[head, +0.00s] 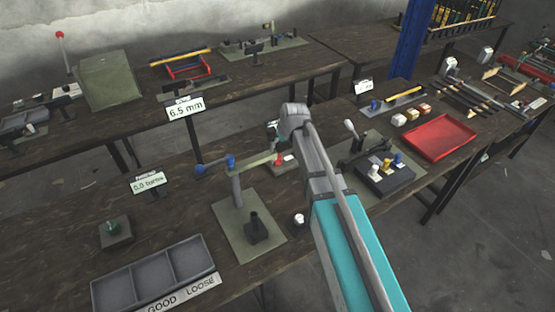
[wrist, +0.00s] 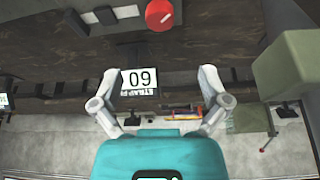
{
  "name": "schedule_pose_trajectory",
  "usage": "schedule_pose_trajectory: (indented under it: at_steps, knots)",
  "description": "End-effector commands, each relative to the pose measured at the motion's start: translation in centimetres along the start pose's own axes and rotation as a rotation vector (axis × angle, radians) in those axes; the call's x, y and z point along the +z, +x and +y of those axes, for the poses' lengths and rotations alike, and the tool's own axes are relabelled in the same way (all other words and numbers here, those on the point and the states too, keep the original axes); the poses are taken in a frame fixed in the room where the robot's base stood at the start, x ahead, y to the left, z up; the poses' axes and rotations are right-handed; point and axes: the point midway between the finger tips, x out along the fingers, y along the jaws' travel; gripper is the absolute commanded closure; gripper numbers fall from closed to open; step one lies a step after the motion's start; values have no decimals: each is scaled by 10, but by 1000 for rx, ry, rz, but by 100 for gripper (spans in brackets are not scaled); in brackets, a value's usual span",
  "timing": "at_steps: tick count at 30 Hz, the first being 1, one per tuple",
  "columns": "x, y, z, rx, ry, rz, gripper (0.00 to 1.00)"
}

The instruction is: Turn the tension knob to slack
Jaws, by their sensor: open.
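In the wrist view my gripper (wrist: 160,78) is open and empty, its two fingers wide apart.
A press with a blue-ended lever (head: 214,164) stands on a green plate (head: 222,214) left of my arm. A three-part grey tray (head: 208,257) marked GOOD and LOOSE is at the front. A red tray (head: 440,137) lies right. The wrist view shows an upside-down number sign (wrist: 139,82).

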Motion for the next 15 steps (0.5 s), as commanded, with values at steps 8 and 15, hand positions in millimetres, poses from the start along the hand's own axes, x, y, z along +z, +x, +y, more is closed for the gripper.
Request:
schedule_pose_trajectory:
  at_steps: [8,15]
  knots:
    - [1,27,0,0,0,0,4]
    - [1,46,0,0,0,0,4]
